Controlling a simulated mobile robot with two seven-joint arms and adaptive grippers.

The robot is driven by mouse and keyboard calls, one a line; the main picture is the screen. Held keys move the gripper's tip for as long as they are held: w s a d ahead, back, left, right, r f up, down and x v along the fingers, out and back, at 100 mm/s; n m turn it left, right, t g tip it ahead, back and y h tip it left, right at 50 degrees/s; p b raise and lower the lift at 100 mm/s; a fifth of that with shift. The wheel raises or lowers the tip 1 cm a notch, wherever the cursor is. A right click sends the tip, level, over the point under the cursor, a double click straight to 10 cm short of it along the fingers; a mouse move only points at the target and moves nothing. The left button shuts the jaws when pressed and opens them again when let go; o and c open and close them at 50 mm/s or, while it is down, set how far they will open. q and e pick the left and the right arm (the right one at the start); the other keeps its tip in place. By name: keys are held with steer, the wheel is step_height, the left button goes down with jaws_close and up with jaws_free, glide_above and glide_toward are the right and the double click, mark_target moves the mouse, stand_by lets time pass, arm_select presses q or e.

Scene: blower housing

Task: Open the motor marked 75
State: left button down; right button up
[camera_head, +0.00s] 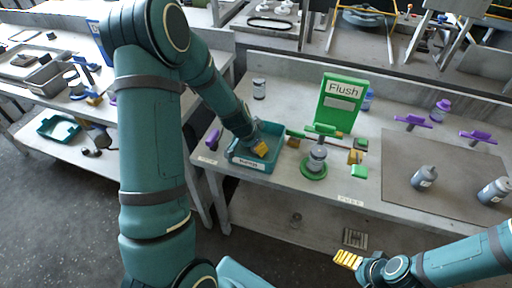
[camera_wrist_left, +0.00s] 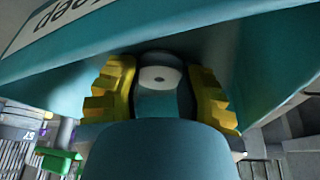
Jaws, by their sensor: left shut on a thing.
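My left gripper (camera_head: 260,149) reaches down into a teal tray (camera_head: 232,157) on the middle bench. In the left wrist view, the yellow fingers of the left gripper (camera_wrist_left: 163,95) are shut on a dark grey-blue rounded thing (camera_wrist_left: 160,78) with a pale disc on its face. Most of it is hidden, and no number shows on it. Grey motors stand on the bench: one (camera_head: 317,155) on a green round base, two (camera_head: 425,177) (camera_head: 494,191) on the right mat, and one (camera_head: 259,88) at the back. Their markings are too small to read. My right gripper (camera_head: 347,260) is before the bench, its opening unclear.
A green "Flush" sign (camera_head: 342,101) stands behind the green fixture. A purple object (camera_head: 212,138) lies left of the tray.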

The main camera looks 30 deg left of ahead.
arm_select(q)
steer(key=shift+f, duration=0.15)
steer(key=c, duration=0.6)
jaws_free()
steer(key=shift+s+r, duration=0.1)
steer(key=shift+r, duration=0.4)
steer(key=p+v, duration=0.3)
steer(key=v, duration=0.8)
steer(key=shift+p, duration=0.3)
steer(key=shift+s+r, duration=0.1)
steer(key=shift+s, duration=0.05)
